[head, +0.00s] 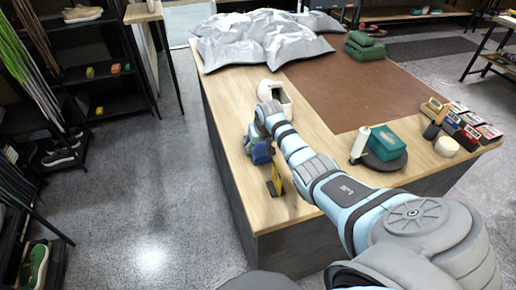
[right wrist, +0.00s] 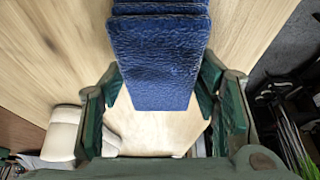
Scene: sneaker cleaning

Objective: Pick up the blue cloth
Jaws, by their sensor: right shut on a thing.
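The blue cloth (right wrist: 160,60) is a thick, textured, folded piece between the green fingers of my right gripper (right wrist: 158,100) in the right wrist view. My right gripper is shut on it. In the head view the blue cloth (head: 262,154) shows at the end of my right arm, over the left edge of the wooden table (head: 235,105). My right gripper (head: 257,140) is partly hidden there by its own wrist. Whether the cloth touches the tabletop is not clear. My left gripper is not in view.
A white rounded holder (head: 284,97) stands just behind my right gripper. A yellow-and-black item (head: 275,182) is at the table edge close in front. Grey crumpled sheeting (head: 260,40) covers the back.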

